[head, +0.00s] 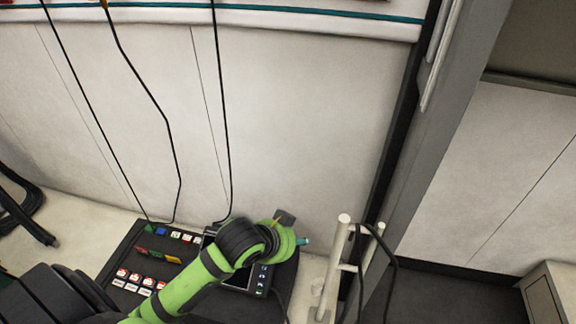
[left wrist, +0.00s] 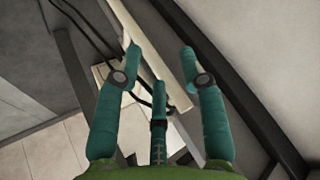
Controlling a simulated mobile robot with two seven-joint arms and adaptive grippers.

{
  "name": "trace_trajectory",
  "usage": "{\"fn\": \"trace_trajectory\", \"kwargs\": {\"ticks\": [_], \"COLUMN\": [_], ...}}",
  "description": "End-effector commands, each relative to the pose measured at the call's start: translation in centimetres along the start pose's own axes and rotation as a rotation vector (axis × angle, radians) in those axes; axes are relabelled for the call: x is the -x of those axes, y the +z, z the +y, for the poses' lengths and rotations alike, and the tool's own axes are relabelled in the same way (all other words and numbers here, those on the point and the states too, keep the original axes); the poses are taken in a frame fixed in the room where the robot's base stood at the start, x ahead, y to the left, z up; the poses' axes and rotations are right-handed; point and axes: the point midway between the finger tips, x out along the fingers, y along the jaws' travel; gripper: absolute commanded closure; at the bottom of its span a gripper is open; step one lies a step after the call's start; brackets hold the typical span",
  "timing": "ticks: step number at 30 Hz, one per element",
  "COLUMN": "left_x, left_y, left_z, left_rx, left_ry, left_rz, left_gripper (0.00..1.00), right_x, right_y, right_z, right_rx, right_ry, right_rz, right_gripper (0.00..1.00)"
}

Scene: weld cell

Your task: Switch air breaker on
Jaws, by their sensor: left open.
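A black control console (head: 118,258) lies low against the white wall in the head view. It carries a row of small coloured switches (head: 174,234), a row of red, yellow and green pieces (head: 158,257), and red-and-white switches (head: 140,280). I cannot tell which is the air breaker, or its position. My left gripper (head: 303,241) is at the console's right end, mostly hidden behind my green wrist, with a teal fingertip pointing right. In the left wrist view its teal fingers (left wrist: 160,55) are spread and empty. My right gripper is out of view.
A pale pipe stand (head: 335,262) rises just right of the left gripper, with a black cable (head: 388,252) looped by it. A dark-screened device (head: 262,280) sits under my wrist. Black cables (head: 168,125) hang down the wall. A grey post (head: 430,150) stands farther right.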

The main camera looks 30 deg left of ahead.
Motion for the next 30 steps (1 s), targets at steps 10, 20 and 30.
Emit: {"fn": "trace_trajectory", "kwargs": {"ticks": [10, 20, 30], "left_x": [6.2, 18.1, 28.3], "left_y": [-14.6, -23.5, -26.4], "left_z": [-13.1, -25.8, -32.2], "left_rx": [-0.524, -0.848, -0.964], "left_ry": [-0.218, -0.521, -0.731], "left_rz": [0.268, 0.371, 0.4], "left_gripper": [0.59, 0.59, 0.59], "right_x": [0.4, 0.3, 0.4], "right_y": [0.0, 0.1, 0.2], "right_z": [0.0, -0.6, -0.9], "right_rx": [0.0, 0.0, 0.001], "right_ry": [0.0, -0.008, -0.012], "right_rz": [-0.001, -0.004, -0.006], "right_gripper": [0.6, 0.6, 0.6]}}
